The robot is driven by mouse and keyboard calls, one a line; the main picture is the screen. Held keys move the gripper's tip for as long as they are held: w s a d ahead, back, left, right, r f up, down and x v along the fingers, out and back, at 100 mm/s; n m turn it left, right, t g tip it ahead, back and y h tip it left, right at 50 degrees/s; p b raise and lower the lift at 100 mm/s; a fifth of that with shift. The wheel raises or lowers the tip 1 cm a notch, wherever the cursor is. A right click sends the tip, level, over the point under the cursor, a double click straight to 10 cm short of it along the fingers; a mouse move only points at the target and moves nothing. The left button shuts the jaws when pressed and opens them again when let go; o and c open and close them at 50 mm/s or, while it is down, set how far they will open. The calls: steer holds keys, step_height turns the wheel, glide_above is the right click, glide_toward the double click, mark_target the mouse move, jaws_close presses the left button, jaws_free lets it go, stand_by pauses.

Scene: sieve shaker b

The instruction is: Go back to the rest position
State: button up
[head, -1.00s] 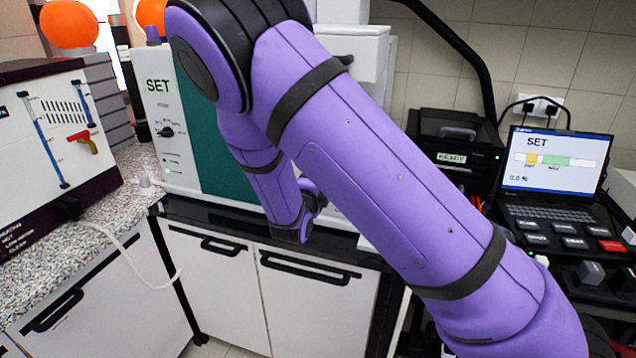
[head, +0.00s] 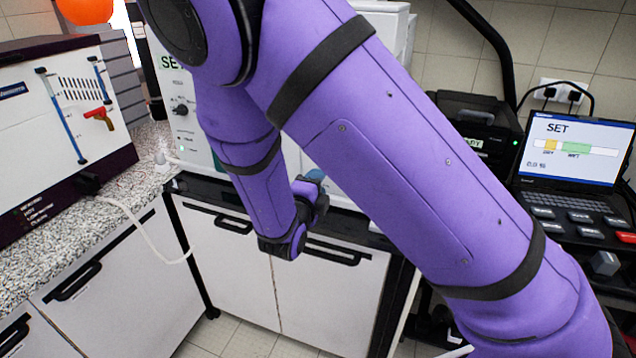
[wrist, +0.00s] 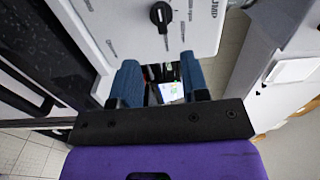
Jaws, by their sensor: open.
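My gripper (wrist: 160,82) shows in the wrist view with its two blue fingers apart and nothing between them. Through the gap a small lit screen and dark items show farther off. In the head view my purple arm crosses the middle, and its far end hangs in front of the white cabinet doors (head: 222,270); the gripper's fingers are mostly hidden there. A white and teal machine marked SET (head: 182,125) stands behind the arm, largely covered by it.
A laptop (head: 575,150) showing SET stands at the right, beside a dark box (head: 478,125). A speckled counter (head: 130,195) at the left carries a white panelled device (head: 75,105) with a hose (head: 150,240). The wrist view shows a white panel with a black knob (wrist: 160,14) close ahead.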

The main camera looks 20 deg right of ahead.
steer(key=s+d+r+m+g+y, duration=0.1)
steer(key=s+d+r+m+g, duration=0.6)
steer(key=m, duration=0.6)
steer(key=s+d+r+m+g, duration=0.55)
steer(key=d+m, duration=0.45)
steer(key=m, duration=0.3)
steer(key=s+a+r+m+t+y, duration=0.1)
steer(key=s+r+m+y, duration=0.3)
steer(key=s+m, duration=0.4)
steer(key=s+a+r+m+t+y, duration=0.2)
steer(key=s+r+m+y, duration=0.3)
steer(key=m, duration=0.8)
steer(key=s+r, duration=0.1)
steer(key=s, duration=0.2)
steer(key=shift+r+y, duration=0.3)
steer(key=shift+r, duration=0.05)
